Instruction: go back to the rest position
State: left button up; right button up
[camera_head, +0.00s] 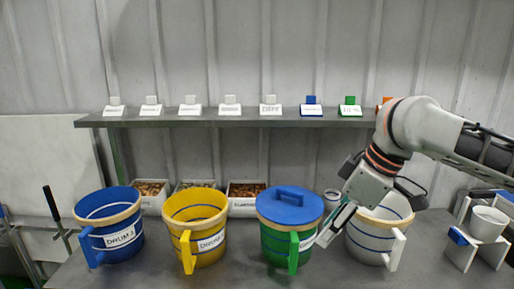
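My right gripper (337,224) comes in from the right and points down between the green drum (278,244) and the white drum (366,243). I cannot tell whether its fingers are apart or closed, and I see nothing clearly held in it. The green drum has a blue lid (290,207) on top. The white drum is partly hidden behind my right arm. My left gripper is not in view.
A shelf (230,121) with several labelled tags runs along the back wall. Bins (242,207) with brown pieces stand behind the drums. A white cup (487,223) rests on a white stand (461,254) at the right. A black handle (53,206) stands at the left.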

jog(key=w+a+f+m+t+y, duration=0.1)
jog(key=a+f+y, duration=0.1)
jog(key=a+f, duration=0.45)
jog(key=w+a+f+m+t+y, duration=0.1)
jog(key=a+f+t+y, duration=0.15)
jog(key=f, duration=0.65)
jog(key=w+a+f+m+t+y, duration=0.1)
jog(key=a+f+m, duration=0.1)
jog(key=a+f, duration=0.4)
jog(key=s+d+f+m+t+h, duration=0.2)
jog(key=s+d+f, duration=0.3)
jog(key=f, duration=0.4)
jog(key=s+d+f+m+t+h, duration=0.2)
jog(key=d+f, duration=0.5)
jog(key=f, duration=0.1)
jog(key=s+d+f+h, duration=0.1)
jog(key=s+d+f, duration=0.3)
jog(key=s, duration=0.3)
jog(key=s+d+f+h, duration=0.2)
jog(key=s+d+f, duration=0.3)
jog(key=s+d, duration=0.1)
jog(key=shift+s+f, duration=0.3)
jog(key=shift+s, duration=0.3)
